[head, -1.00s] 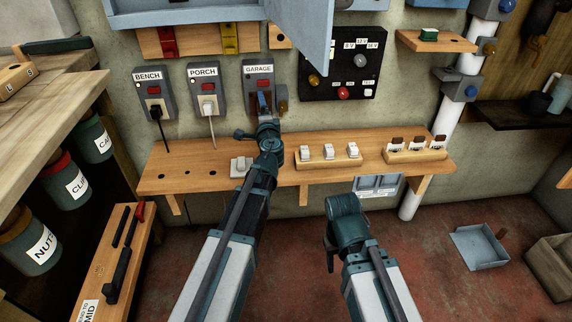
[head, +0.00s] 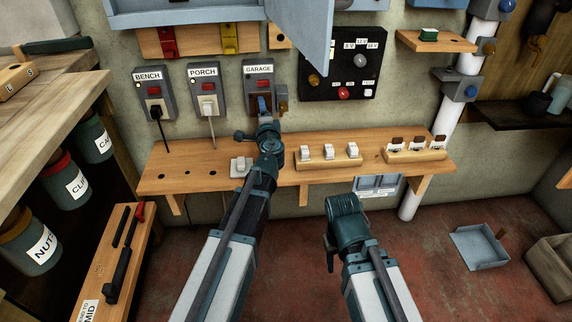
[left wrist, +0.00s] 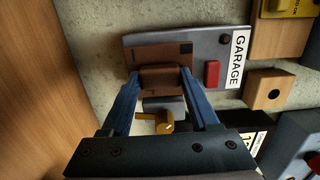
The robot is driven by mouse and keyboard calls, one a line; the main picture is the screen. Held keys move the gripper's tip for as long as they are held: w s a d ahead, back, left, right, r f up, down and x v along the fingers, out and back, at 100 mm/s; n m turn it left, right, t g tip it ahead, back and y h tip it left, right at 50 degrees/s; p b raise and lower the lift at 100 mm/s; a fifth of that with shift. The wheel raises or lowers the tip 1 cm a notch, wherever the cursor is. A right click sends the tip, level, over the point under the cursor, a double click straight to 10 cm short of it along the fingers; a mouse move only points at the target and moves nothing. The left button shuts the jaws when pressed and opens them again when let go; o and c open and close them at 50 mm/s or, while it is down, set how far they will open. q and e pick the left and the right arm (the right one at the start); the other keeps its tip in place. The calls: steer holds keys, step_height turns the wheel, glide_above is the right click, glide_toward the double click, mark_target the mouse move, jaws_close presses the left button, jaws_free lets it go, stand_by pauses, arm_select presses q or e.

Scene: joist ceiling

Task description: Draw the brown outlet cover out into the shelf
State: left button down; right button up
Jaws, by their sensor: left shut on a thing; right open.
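The brown outlet cover (left wrist: 160,58) is on the grey GARAGE outlet box (left wrist: 215,50), below its red switch in the head view. It has a raised brown grip part, and my left gripper (left wrist: 163,88) is shut on that, one blue finger on each side. In the head view the left gripper (head: 264,105) hides much of the cover (head: 251,104). I cannot tell how far the cover stands out from the box. The wooden shelf (head: 225,180) runs along the wall below the boxes. My right gripper (head: 330,258) is open and empty, low in front of the shelf.
A brass knob (left wrist: 163,122) on a grey stem sits beside the GARAGE box, close to the left fingers. PORCH (head: 206,90) and BENCH (head: 153,92) boxes with plugged cords are to the left. A white plug (head: 240,165) and a row of switches (head: 330,153) stand on the shelf.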

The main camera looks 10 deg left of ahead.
arm_select(q)
steer(key=shift+v, duration=2.65)
steer(key=shift+a, duration=0.2)
